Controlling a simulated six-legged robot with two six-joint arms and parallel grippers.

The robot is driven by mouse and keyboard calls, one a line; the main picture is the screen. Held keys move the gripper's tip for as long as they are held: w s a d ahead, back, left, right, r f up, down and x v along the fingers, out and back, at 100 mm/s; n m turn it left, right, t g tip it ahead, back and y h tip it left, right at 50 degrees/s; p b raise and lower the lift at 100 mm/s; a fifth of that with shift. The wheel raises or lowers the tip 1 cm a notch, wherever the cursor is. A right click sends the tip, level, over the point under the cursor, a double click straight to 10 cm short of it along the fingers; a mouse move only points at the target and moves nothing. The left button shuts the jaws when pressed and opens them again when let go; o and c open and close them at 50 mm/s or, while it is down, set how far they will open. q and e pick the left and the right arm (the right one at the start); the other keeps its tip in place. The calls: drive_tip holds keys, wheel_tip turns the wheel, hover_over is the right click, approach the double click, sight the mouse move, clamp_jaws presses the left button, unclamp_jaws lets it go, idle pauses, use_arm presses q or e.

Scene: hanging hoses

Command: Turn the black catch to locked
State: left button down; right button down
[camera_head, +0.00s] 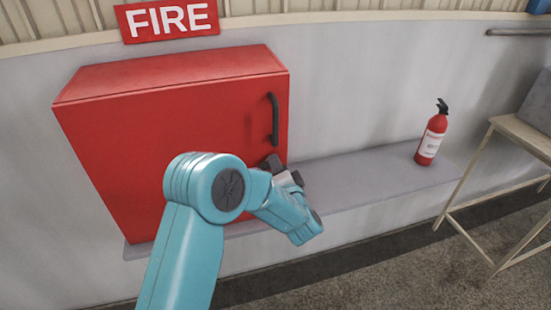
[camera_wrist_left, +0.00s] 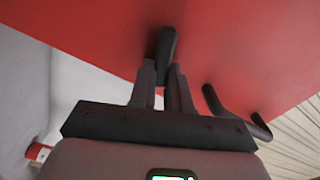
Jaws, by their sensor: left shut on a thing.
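The red fire cabinet (camera_head: 170,115) has its door shut, with a black bar handle (camera_head: 274,118) at its right side. The black catch (camera_wrist_left: 167,43) shows in the left wrist view as a short dark bar against the red door (camera_wrist_left: 90,28). My left gripper (camera_wrist_left: 163,74) is shut on the catch, one finger on each side. In the head view my left gripper (camera_head: 277,168) is at the lower right of the cabinet, below the handle; its wrist and fingers mostly hide the catch there. The handle also shows in the left wrist view (camera_wrist_left: 228,112). My right gripper is in neither view.
The cabinet stands on a grey ledge (camera_head: 365,180) along the wall. A red fire extinguisher (camera_head: 432,135) stands on the ledge to the right. A wooden-framed table (camera_head: 500,195) is at the far right. A FIRE sign (camera_head: 168,18) hangs above the cabinet.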

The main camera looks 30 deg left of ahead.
use_arm(q)
drive_tip(key=shift+w+f+m+p, duration=0.15)
drive_tip(key=shift+m+p, duration=0.3)
drive_tip(key=shift+m, duration=0.6)
drive_tip(key=shift+s+f+m+p, duration=0.15)
drive_tip(key=shift+m+p, duration=0.3)
drive_tip(key=shift+m, duration=0.6)
drive_tip(key=c, duration=1.1)
unclamp_jaws()
drive_tip(key=shift+d, duration=0.1)
drive_tip(key=b+v, duration=0.3)
drive_tip(key=v, duration=1.3)
drive_tip(key=shift+s+b, duration=0.1)
drive_tip(key=shift+b, duration=0.25)
